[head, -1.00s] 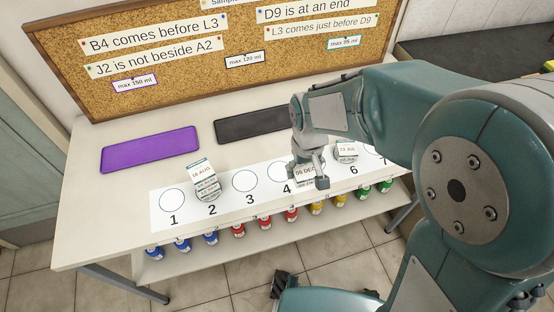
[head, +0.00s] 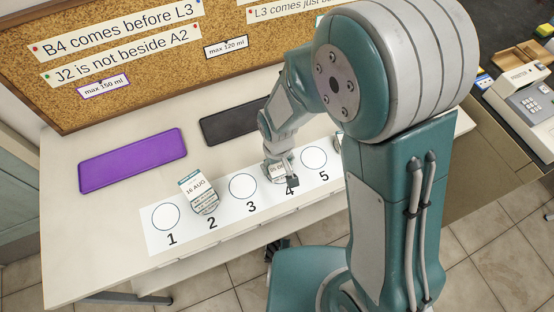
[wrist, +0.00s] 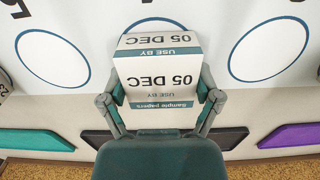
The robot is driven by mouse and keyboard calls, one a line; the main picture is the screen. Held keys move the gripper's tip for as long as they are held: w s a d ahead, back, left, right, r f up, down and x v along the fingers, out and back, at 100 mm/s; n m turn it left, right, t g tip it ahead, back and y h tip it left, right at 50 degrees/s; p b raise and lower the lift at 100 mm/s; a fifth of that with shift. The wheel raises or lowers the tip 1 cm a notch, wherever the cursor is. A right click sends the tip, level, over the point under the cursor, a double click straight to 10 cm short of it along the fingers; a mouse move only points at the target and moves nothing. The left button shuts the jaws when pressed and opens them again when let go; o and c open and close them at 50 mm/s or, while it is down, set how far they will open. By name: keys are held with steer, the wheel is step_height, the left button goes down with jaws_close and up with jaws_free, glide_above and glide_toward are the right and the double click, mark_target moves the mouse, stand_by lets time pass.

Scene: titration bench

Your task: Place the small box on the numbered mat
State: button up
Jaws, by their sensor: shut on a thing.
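My gripper (head: 284,177) is shut on a small white box marked "05 DEC" (head: 276,171), over the spot numbered 4 on the white numbered mat (head: 148,231). In the wrist view the box (wrist: 158,72) sits between both fingers and partly covers a circle behind it. Whether its underside touches the mat I cannot tell. Circles 1, 3 and 5 look empty. A white box marked "16 AUG" (head: 198,190) stands on spot 2. My arm hides the mat's right end.
A purple tray (head: 133,160) and a black tray (head: 236,122) lie behind the mat; a teal tray (wrist: 35,140) shows in the wrist view. A corkboard (head: 130,50) with notes stands at the back. A device with a keypad (head: 525,105) is at right.

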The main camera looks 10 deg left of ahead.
steer(key=shift+d+f, duration=0.1)
steer(key=shift+d, duration=0.15)
steer(key=o, duration=0.9)
steer(key=shift+a, duration=0.1)
step_height(320, 180, up, 12)
steer(key=shift+s+d+r+m+t, duration=1)
steer(key=shift+s+d+r, duration=0.4)
steer(key=shift+d+r, duration=1.65)
steer(key=shift+s+d+r+m+t, duration=1.1)
steer(key=shift+d+r, duration=1.2)
steer(key=shift+d, duration=1.45)
steer(key=shift+s+d+r+m+t, duration=0.7)
steer(key=shift+s+d+r+m, duration=0.7)
steer(key=shift+d+r, duration=1.65)
